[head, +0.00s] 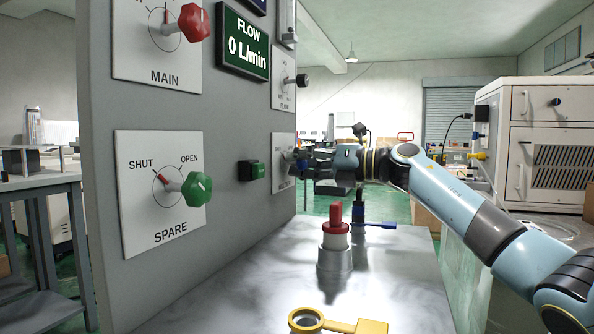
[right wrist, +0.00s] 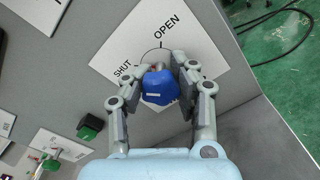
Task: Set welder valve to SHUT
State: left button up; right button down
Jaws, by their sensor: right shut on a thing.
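In the right wrist view a blue valve knob (right wrist: 158,86) stands out from a white plate (right wrist: 195,60) marked SHUT and OPEN. The plate's name is hidden behind the knob and fingers, and I cannot read a pointer position. My right gripper (right wrist: 157,98) has its two fingers on opposite sides of the blue knob and is shut on it. In the head view the right gripper (head: 308,160) reaches the panel's lower far plate (head: 281,165), where it hides most of the knob. My left gripper is not in view.
The grey panel (head: 240,215) also carries a red MAIN knob (head: 192,22), a green SPARE knob (head: 196,189), a black FLOW knob (head: 302,80) and a green button (head: 252,170). The FLOW display (head: 245,45) reads 0 L/min. A red-topped fitting (head: 335,235) and a yellow tool (head: 370,326) are on the bench.

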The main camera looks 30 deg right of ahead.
jog(key=shift+d+f+n, duration=0.1)
jog(key=shift+f+n, duration=0.2)
jog(key=shift+f, duration=0.1)
dwell(0.3)
jog(key=c, duration=1.4)
grip_release()
jog(key=shift+s+r, duration=0.1)
jog(key=shift+c, duration=0.2)
jog(key=o, duration=0.5)
jog(key=shift+s+d+r, duration=0.15)
jog(key=shift+d, duration=0.15)
jog(key=shift+c, duration=0.2)
jog(key=shift+o, duration=0.2)
jog(key=shift+a, duration=0.15)
jog(key=shift+r, duration=0.1)
jog(key=v, duration=1.1)
jog(key=shift+s+d, duration=0.3)
